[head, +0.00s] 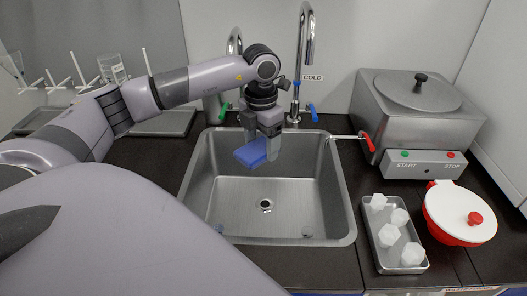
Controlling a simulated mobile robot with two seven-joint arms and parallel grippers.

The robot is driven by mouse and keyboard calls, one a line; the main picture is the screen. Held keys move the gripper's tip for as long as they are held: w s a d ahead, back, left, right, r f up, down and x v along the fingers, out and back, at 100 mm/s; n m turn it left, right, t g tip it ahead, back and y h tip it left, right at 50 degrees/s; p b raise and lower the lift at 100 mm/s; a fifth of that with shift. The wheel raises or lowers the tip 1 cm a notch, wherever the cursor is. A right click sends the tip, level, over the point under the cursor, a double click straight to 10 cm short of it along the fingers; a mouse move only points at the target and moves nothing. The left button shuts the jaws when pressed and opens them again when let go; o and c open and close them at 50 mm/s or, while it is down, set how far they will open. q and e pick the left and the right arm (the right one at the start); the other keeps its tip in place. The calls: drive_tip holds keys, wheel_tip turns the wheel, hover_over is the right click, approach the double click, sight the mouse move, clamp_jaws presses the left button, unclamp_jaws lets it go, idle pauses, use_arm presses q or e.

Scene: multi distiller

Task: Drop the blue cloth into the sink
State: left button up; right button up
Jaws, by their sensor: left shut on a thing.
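The blue cloth (252,153) is a small folded block held over the back part of the metal sink (345,217). My left gripper (270,146) points down above the basin and is shut on the cloth. The cloth sits between and beside the fingertips, above the basin floor and apart from it. The basin is otherwise bare around its drain. My right gripper is not in view.
Two taps, one by the COLD label (312,78), rise behind the sink. A metal tray (367,222) of white pieces, a red and white lidded bowl (460,212) and a steel distiller (420,115) stand right. Glassware (112,68) stands back left.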

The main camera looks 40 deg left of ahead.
use_arm(q)
wheel_tip(320, 180, down, 6)
drive_tip(key=b, duration=0.4)
drive_tip(key=shift+b, duration=0.35)
drive_tip(key=o, duration=1.1)
wheel_tip(320, 180, up, 7)
drive_tip(key=shift+f, duration=0.2)
drive_tip(key=shift+r, duration=0.3)
